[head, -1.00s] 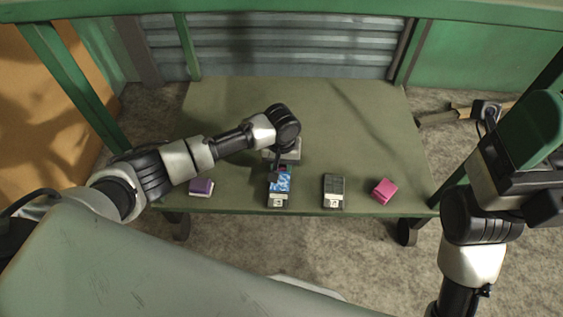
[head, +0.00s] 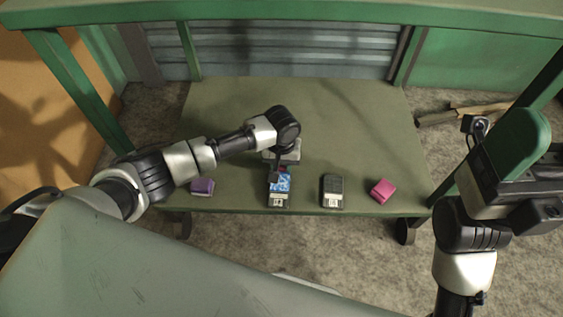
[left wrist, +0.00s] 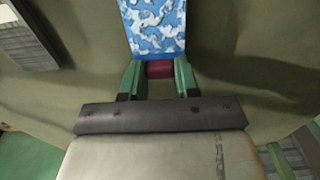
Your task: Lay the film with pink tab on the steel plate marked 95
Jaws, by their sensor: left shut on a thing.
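My left gripper (left wrist: 160,80) is shut on the dark pink tab (left wrist: 160,69) of a blue-and-white patterned film (left wrist: 157,28). In the head view the film (head: 280,184) is over a dark plate with a pale label end (head: 278,201), at the table's near edge. I cannot tell whether the film touches that plate. A second dark plate with a pale label (head: 332,191) lies to its right. A grey plate-like piece (head: 290,152) shows behind the gripper, partly hidden. The numbers are too small to read. My right gripper is not clearly seen; its arm is at the right.
A pink block (head: 382,190) lies on the table's near right and a purple block (head: 203,187) on its near left. The green table (head: 350,120) is clear at its middle and back. Green posts stand at the sides.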

